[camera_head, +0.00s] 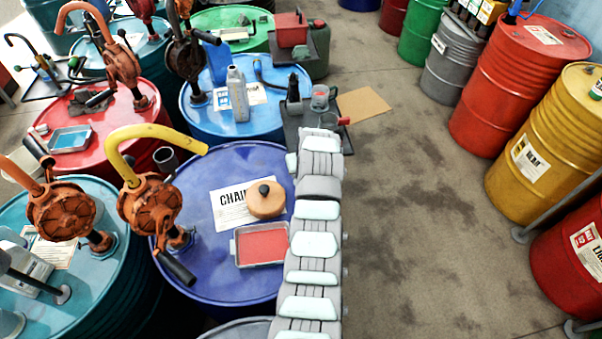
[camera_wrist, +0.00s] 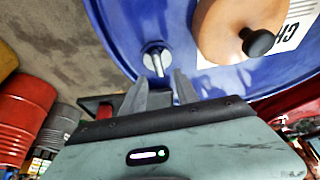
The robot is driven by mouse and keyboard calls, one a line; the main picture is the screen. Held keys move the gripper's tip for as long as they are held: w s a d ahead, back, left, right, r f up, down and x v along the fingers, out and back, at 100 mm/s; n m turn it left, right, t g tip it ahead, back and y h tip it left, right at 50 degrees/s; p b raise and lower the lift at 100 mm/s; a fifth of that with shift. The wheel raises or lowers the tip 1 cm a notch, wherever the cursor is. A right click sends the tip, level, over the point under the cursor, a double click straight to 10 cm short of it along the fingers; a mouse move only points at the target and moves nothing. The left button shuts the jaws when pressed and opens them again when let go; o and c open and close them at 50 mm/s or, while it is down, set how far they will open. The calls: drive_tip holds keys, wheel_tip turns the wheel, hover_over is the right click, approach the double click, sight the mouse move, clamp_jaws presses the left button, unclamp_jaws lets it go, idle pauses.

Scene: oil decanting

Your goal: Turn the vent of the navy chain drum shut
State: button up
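The navy chain drum (camera_head: 235,165) stands left of my arm in the head view, with a "CHAIN" label on its lid. Its blue lid also fills the top of the wrist view (camera_wrist: 120,35). The vent (camera_wrist: 154,56) is a small round silver fitting with a raised bar, near the drum's rim. In the head view, my arm hides the vent and the fingers.
A round wooden piece with a black knob (camera_head: 266,199) and a tray of red liquid (camera_head: 262,246) sit on the lid. A rusty pump with a yellow spout (camera_head: 150,200) rises at its left. A stand with cups (camera_head: 320,98) is beyond. Open floor (camera_head: 420,220) lies right.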

drive_tip(key=shift+x, duration=2)
drive_tip(key=shift+w, duration=0.1)
drive_tip(key=shift+c, duration=0.6)
clamp_jaws()
